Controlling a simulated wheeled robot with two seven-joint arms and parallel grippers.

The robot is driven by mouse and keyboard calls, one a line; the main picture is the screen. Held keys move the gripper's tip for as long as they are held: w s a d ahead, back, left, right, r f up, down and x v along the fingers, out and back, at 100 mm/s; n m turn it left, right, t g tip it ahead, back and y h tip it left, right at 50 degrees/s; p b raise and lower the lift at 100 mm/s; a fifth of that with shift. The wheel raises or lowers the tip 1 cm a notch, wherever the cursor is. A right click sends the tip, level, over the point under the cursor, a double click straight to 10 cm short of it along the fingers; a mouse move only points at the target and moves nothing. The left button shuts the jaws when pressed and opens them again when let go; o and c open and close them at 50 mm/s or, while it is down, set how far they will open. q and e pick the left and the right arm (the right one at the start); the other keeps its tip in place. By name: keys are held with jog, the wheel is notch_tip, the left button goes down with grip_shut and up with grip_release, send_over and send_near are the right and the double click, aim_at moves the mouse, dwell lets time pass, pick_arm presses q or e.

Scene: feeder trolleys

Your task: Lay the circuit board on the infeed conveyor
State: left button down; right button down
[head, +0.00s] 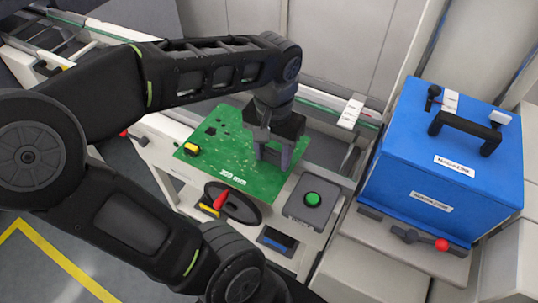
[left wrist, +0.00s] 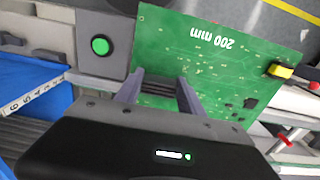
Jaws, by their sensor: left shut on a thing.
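The green circuit board (head: 222,150) lies roughly flat over the machine's front ledge and rails. It carries a yellow part at one corner and "200 mm" print, which also shows in the left wrist view (left wrist: 220,60). My left gripper (head: 273,155) points down at the board's right part and is shut on it; its fingers (left wrist: 160,92) show at the board's edge in the wrist view. The conveyor (head: 115,36) runs behind, with pale rails and green strips; the board and my arm hide part of it. Whether the board touches the rails I cannot tell. My right gripper is not in view.
A grey box with a green button (head: 312,198) stands right of the board. A blue magazine (head: 435,165) with a black handle stands at right. Grey panels (head: 335,45) rise behind.

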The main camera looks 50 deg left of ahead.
pick_arm(q)
jog(key=w+d+f, duration=0.1)
jog(key=w+f, duration=0.1)
jog(key=w, duration=1.6)
jog(key=shift+w+d+p, duration=0.3)
jog(key=shift+d+p, duration=0.05)
jog(key=shift+p, duration=0.05)
jog(key=shift+f, duration=0.1)
jog(key=shift+f+b, duration=0.75)
jog(key=shift+f, duration=0.15)
jog(key=shift+f+b, duration=0.4)
jog(key=shift+f, duration=0.25)
jog(key=c, duration=0.7)
grip_release()
jog(key=shift+o, duration=0.3)
